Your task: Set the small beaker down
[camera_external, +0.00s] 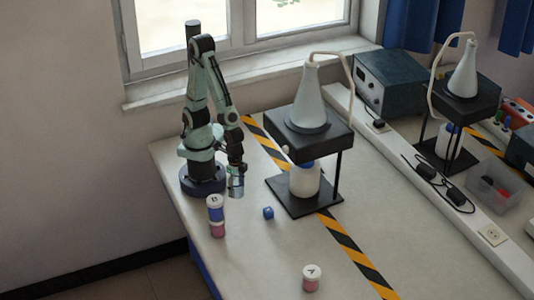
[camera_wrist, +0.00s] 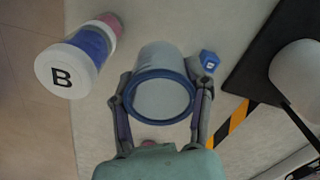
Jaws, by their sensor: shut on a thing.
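The small beaker (camera_wrist: 158,88) is a grey, translucent cup with a blue rim, in the middle of the wrist view. My gripper (camera_wrist: 158,92) has a finger on each side of the beaker and is shut on it. In the external view my gripper (camera_external: 236,170) points down beside my base, with the beaker (camera_external: 236,187) below it. I cannot tell whether the beaker's bottom touches the table.
A stack topped by a jar marked B (camera_external: 215,205) stands close by on the left. A small blue cube (camera_external: 268,213) lies to the right. A jar marked A (camera_external: 312,278) stands in front. A black stand (camera_external: 305,205) with a flask is at right. The table between is clear.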

